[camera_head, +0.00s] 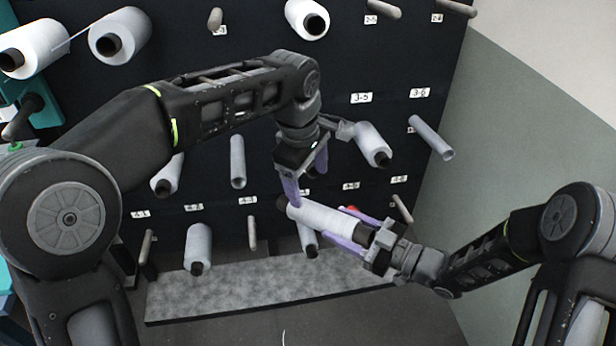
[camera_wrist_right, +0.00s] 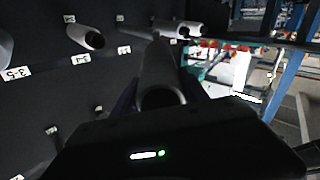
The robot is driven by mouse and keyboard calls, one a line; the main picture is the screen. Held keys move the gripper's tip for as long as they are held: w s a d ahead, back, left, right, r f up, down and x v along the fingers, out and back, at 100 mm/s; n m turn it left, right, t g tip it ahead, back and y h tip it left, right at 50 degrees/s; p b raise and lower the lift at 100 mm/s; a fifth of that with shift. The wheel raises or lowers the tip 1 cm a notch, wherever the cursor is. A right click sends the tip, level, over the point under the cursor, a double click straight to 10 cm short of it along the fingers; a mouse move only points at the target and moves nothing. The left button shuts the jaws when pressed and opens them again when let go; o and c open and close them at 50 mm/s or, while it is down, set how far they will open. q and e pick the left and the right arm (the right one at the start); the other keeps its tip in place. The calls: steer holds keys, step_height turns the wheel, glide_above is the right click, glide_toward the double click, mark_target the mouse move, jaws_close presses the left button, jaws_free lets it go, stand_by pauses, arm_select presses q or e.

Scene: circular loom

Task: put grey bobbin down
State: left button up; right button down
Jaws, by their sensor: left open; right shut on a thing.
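The grey bobbin (camera_head: 327,218), pale with dark core ends, lies nearly level across the front of the rack. My right gripper (camera_head: 352,222) is shut on it near its right end. In the right wrist view the bobbin (camera_wrist_right: 160,72) points away from the camera, its hollow near end between the fingers. My left gripper (camera_head: 308,180) is open just above the bobbin's left end. One purple finger overlaps that end in the picture; I cannot tell whether it touches.
A dark peg rack (camera_head: 330,85) with numbered labels carries several white bobbins and thin grey tubes (camera_head: 237,162). Some pegs, such as one at lower left (camera_head: 146,247), are bare. A grey speckled ledge (camera_head: 240,298) runs below. A plain wall (camera_head: 520,130) stands at right.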

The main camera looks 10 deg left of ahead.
mark_target(313, 209)
arm_select(q)
steer(key=f, duration=0.3)
steer(key=w+f, duration=0.1)
steer(key=f, duration=0.3)
steer(key=w+d+f, duration=0.1)
steer(key=f, duration=0.3)
steer(key=shift+f, duration=0.25)
steer(key=shift+c, duration=0.3)
steer(key=c, duration=1.5)
steer(key=shift+c, duration=0.6)
arm_select(e)
steer(key=c, duration=0.5)
jaws_free()
steer(key=v, duration=1.2)
steer(key=shift+w, duration=0.1)
